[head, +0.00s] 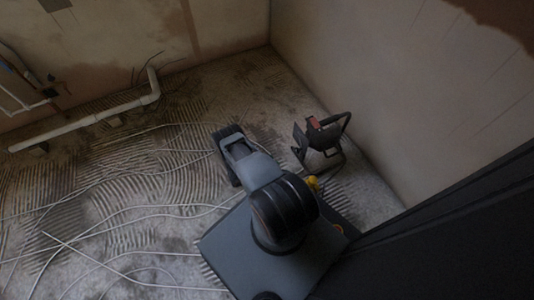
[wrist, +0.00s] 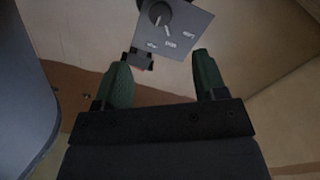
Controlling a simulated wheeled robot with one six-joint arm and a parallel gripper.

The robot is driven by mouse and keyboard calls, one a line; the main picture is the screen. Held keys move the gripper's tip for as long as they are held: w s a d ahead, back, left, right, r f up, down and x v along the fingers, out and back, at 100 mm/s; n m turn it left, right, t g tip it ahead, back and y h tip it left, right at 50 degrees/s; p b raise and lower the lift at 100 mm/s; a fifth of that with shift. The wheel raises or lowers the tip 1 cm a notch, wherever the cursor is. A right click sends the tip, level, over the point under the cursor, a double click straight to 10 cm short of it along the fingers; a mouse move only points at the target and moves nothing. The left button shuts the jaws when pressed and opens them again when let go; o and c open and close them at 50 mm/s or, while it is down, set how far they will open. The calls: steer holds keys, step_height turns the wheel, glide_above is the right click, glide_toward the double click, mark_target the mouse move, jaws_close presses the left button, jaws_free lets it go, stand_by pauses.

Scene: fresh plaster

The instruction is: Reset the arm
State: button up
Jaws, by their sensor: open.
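My gripper (wrist: 161,60) shows in the wrist view with its two green fingers spread wide apart. Nothing is held between them. In the head view my arm is folded over my grey base at the lower middle, and I cannot make out the fingers there. In the wrist view a grey plate with a dark round part and small pale labels shows beyond the fingertips; I cannot tell whether it is part of my own body.
A black and red floor lamp or tool (head: 324,136) stands on the floor right of my arm, near the right wall (head: 370,80). A white pipe (head: 90,120) runs along the floor at left. Thin pale lines (head: 130,208) cross the ridged floor (head: 190,120). The far middle floor is clear.

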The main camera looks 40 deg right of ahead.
steer(key=w+a+r+n+g+y+p, duration=0.1)
steer(key=w+r+y+p, duration=0.2)
steer(key=r, duration=0.8)
steer(key=w+a+r+y+p, duration=0.1)
steer(key=w+r+p, duration=0.3)
steer(key=r, duration=0.6)
steer(key=w+a+r+n+g+y+p, duration=0.1)
steer(key=w+r+p, duration=0.1)
steer(key=r+p, duration=0.65)
steer(key=a+r+n+t+y+p, duration=0.1)
steer(key=a+r+n+y+p, duration=0.15)
steer(key=r, duration=1.05)
steer(key=a+r+n+t+y+p, duration=0.1)
steer(key=a+r+y+p, duration=0.25)
steer(key=r, duration=0.85)
steer(key=s+a+r+n+t+y+p, duration=0.2)
steer(key=a+r+p, duration=0.3)
steer(key=r, duration=0.6)
steer(key=s+a+r+n+t+y+p, duration=0.2)
steer(key=s+a+r+n+t+p, duration=0.2)
steer(key=r, duration=0.7)
steer(key=s+a+r+n+t+y+p, duration=0.2)
steer(key=s+a+r+n+t+p, duration=0.1)
steer(key=r+p, duration=0.5)
steer(key=s+a+r+n, duration=0.1)
steer(key=s+a+r, duration=0.1)
steer(key=a+r, duration=0.1)
steer(key=shift+a, duration=0.25)
